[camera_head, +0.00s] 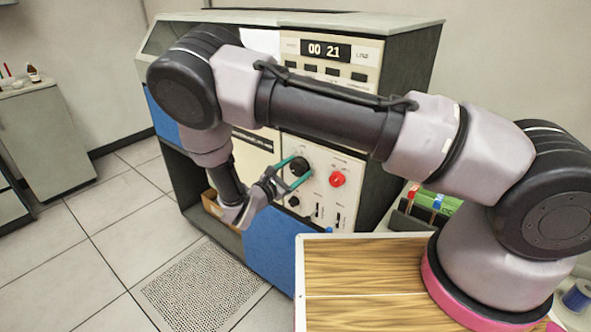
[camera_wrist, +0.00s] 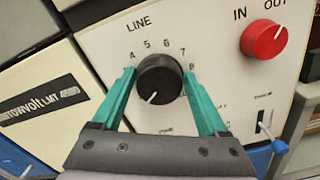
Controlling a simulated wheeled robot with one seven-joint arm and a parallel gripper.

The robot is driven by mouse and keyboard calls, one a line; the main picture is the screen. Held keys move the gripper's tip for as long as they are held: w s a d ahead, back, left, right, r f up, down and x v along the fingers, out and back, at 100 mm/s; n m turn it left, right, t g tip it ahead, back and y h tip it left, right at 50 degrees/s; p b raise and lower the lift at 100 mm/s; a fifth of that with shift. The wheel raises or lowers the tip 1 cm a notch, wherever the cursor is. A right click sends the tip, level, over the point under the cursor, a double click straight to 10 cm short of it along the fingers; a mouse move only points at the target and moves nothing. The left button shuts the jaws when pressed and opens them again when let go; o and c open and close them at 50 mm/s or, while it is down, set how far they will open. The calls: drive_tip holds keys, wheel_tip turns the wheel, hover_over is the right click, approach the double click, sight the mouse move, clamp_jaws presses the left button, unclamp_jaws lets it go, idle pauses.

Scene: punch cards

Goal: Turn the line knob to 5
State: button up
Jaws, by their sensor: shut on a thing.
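The line knob (camera_wrist: 160,78) is round and black, on the white panel under the word LINE. The numbers 4 to 8 show around its upper side. Its white pointer mark faces the lower left, away from the 5. My gripper (camera_wrist: 160,72) has its two teal fingers on either side of the knob, shut on it. In the head view the knob (camera_head: 299,166) is on the front of the machine, with my gripper (camera_head: 292,174) at it. The fingers and gripper body hide part of the dial's lower scale.
A red IN/OUT knob (camera_wrist: 264,38) is right of the line knob. A small lever switch (camera_wrist: 265,122) sits below it. The display (camera_head: 327,50) reads 00 21 above a row of buttons. A wooden-topped surface (camera_head: 350,270) is in front; tiled floor lies left.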

drive_tip(key=m, duration=0.6)
drive_tip(key=shift+s+d+f+m, duration=0.1)
drive_tip(key=shift+f+m, duration=0.05)
drive_tip(key=shift+m, duration=0.15)
drive_tip(key=m, duration=0.6)
drive_tip(key=shift+f, duration=0.15)
drive_tip(key=m, duration=0.6)
drive_tip(key=shift+f+m, duration=0.15)
drive_tip(key=shift+m, duration=0.15)
drive_tip(key=m, duration=0.5)
drive_tip(key=shift+f+m, duration=0.15)
drive_tip(key=shift+m, duration=0.15)
drive_tip(key=o, duration=1.3)
drive_tip(key=shift+c, duration=0.2)
drive_tip(key=v, duration=1.1)
